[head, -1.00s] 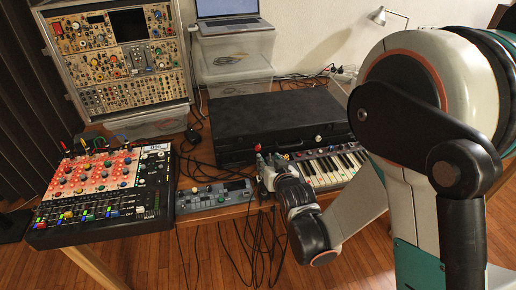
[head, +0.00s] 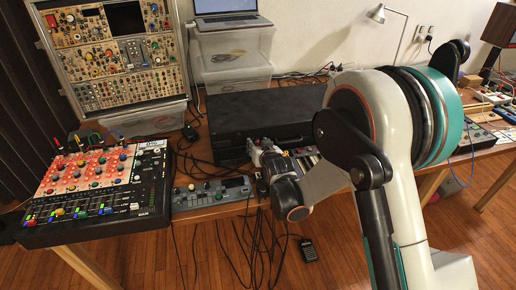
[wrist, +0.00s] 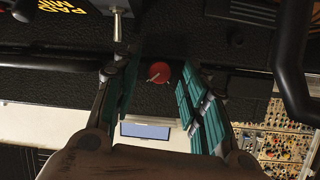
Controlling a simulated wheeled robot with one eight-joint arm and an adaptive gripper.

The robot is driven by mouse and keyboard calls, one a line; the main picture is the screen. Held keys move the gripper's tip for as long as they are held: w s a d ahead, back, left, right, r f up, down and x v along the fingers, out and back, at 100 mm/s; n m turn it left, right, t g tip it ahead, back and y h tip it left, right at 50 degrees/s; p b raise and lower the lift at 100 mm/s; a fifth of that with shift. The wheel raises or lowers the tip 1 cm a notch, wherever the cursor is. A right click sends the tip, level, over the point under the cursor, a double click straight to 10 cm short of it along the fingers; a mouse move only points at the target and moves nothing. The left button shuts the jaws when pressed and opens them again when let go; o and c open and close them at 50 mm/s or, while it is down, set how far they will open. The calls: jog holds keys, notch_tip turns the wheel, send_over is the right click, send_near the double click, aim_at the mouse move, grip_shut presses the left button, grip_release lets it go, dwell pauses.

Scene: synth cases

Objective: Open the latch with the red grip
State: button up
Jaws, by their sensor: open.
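In the wrist view, the red round grip (wrist: 158,72) shows against the dark textured face of the black case (wrist: 215,52). My gripper (wrist: 155,96) is open, with its teal-padded fingers on either side of the red grip; I cannot tell whether either one touches it. In the head view, the black case (head: 262,112) lies shut on the table, and my gripper (head: 255,151) is at its front edge. The red grip cannot be made out there, and my arm covers the case's right part.
A small mixer (head: 212,194) and a larger red-panelled mixer (head: 88,190) lie to the left. A modular synth rack (head: 115,50) and clear bins (head: 232,66) stand behind. Loose cables hang over the table's front.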

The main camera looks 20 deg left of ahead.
grip_shut()
jog(key=shift+a+n, duration=0.1)
jog(key=shift+n, duration=0.2)
jog(key=shift+s+a+n+t+h, duration=0.15)
jog(key=shift+n+t+h, duration=0.45)
jog(key=shift+n+h, duration=0.45)
jog(key=n, duration=0.1)
jog(key=n+t+h, duration=0.1)
jog(key=n, duration=0.1)
jog(key=shift+a+f+n, duration=0.1)
jog(key=shift+f+n, duration=0.05)
jog(key=shift+n, duration=0.1)
jog(key=n+t+h, duration=0.1)
jog(key=n+t, duration=0.1)
jog(key=n, duration=0.1)
jog(key=shift+s+a+f, duration=0.1)
jog(key=shift+f, duration=0.05)
jog(key=shift+f+n+t, duration=0.2)
jog(key=shift+n+t, duration=0.7)
jog(key=shift+n, duration=1.2)
